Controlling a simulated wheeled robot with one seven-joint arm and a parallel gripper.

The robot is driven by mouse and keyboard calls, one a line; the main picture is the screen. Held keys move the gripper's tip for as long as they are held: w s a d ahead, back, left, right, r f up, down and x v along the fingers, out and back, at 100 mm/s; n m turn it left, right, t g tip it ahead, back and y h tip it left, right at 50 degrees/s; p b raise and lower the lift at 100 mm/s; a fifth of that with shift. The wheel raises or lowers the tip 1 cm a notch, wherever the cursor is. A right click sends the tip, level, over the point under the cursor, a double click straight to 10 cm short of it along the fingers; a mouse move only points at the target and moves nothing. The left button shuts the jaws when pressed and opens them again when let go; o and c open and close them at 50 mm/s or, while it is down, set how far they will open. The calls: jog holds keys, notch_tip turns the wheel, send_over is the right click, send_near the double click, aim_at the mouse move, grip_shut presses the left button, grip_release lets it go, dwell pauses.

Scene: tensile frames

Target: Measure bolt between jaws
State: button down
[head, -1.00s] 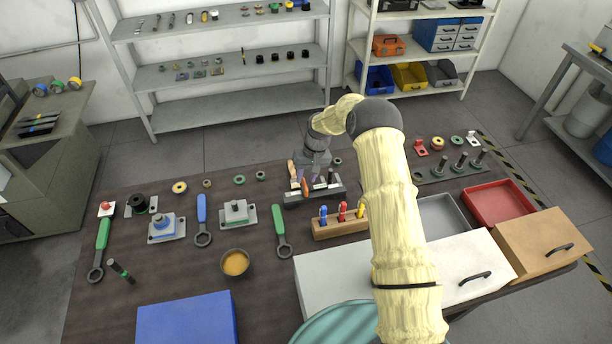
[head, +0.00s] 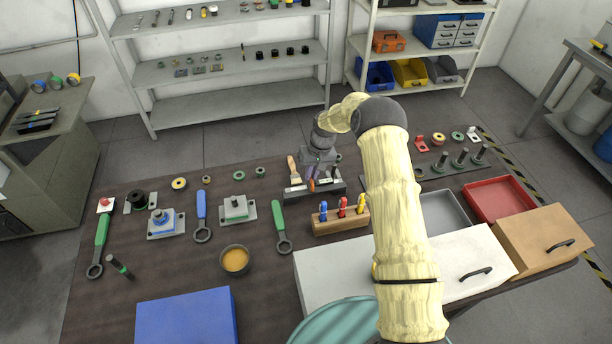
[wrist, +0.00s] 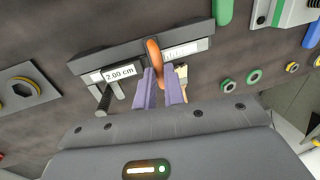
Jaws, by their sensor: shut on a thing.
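The measuring gauge (head: 331,189) is a dark bar on the table. In the wrist view its display reads 2.00 cm (wrist: 119,73), beside a ruled white scale (wrist: 186,49). An orange handle (wrist: 154,52) stands up from the bar. My gripper (wrist: 161,91) is shut on this handle with its two purple fingers. Pale grey jaws (wrist: 121,91) stick out at the bar's left end in the wrist view. A dark bolt-like cylinder (wrist: 104,97) stands at them; I cannot tell whether both jaws touch it. In the head view my gripper hides much of this.
A brush (head: 294,170) stands close beside my gripper. A wooden block (head: 326,228) with coloured-handled tools is in front of the gauge. A green-banded bolt (head: 119,266), wrenches and a bowl (head: 235,262) lie left. A rack of upright bolts (head: 455,170) is right.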

aim_at(323, 181)
jog(key=shift+d, duration=0.35)
jog(key=c, duration=1.5)
grip_release()
jog(key=shift+d, duration=0.1)
jog(key=shift+w+r, duration=0.1)
jog(key=d+r+b, duration=0.1)
jog(key=r, duration=0.4)
jog(key=d+r+b, duration=0.1)
jog(key=r, duration=0.5)
jog(key=d+r+b, duration=0.1)
jog(key=r, duration=0.5)
jog(key=shift+w+b, duration=0.35)
